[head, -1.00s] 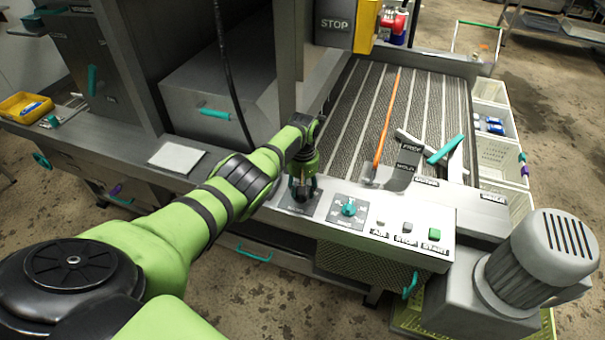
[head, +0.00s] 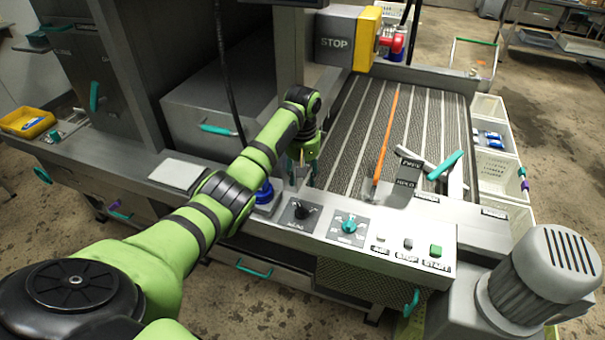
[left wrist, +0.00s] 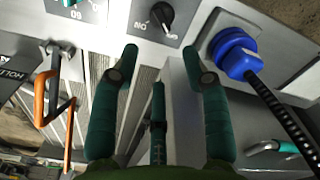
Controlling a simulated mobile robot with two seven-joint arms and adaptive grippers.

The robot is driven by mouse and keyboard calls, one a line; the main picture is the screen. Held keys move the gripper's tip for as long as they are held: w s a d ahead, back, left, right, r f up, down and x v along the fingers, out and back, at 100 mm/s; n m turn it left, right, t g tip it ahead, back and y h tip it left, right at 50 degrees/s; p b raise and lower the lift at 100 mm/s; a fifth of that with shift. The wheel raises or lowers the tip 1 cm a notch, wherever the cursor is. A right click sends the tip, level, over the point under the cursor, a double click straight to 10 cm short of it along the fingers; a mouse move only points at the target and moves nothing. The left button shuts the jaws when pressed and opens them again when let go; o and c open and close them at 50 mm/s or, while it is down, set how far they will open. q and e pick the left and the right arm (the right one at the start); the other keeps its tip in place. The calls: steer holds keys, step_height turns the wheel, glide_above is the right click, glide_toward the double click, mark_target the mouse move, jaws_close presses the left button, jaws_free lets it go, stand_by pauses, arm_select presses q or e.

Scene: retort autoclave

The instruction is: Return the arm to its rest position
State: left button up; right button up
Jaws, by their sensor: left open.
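My left arm comes in from the left in the head view, and its gripper (head: 300,172) points down behind the control panel's top edge. In the left wrist view the gripper (left wrist: 160,52) has its two teal fingers wide apart with nothing held between them. The black rotary knob (head: 302,210) stands free in front of the gripper, and it also shows beyond the fingertips in the left wrist view (left wrist: 158,17). A blue knob or button (head: 264,193) sits to its left, partly behind my arm. My right gripper is not in view.
A teal knob (head: 348,224) and the green START button (head: 435,251) lie right on the panel. An orange-handled rod (head: 387,132) rises by the ridged conveyor (head: 342,135). A yellow-edged STOP box (head: 335,42) stands behind the arm. A grey motor (head: 552,268) is at right.

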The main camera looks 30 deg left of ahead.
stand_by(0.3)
arm_select(q)
steer(key=s+d+f+m, duration=0.1)
steer(key=f, duration=0.1)
steer(key=s+d+f+m, duration=0.1)
steer(key=f, duration=0.1)
steer(key=s+d+f+m, duration=0.1)
steer(key=s+d+f, duration=0.1)
steer(key=f, duration=0.1)
steer(key=shift+d+m+y, duration=0.1)
steer(key=shift+m+y, duration=0.2)
steer(key=s+d+f+m+t, duration=0.1)
steer(key=s+d+f+m, duration=0.45)
steer(key=s, duration=0.35)
steer(key=s+d+r+m+t, duration=0.1)
steer(key=s+d+r+m, duration=0.15)
steer(key=s, duration=0.65)
steer(key=s+d+r+m+t, duration=0.15)
steer(key=s+d, duration=0.25)
steer(key=s, duration=0.6)
step_height(320, 180, down, 24)
steer(key=s+r+m+g+b, duration=0.1)
steer(key=b, duration=0.1)
steer(key=s+a+f+g, duration=0.1)
steer(key=s+a+f, duration=0.2)
steer(key=s+f, duration=1.3)
steer(key=shift+s+a+f+b, duration=0.15)
steer(key=shift+s+f+b, duration=0.15)
steer(key=shift+f+b, duration=0.25)
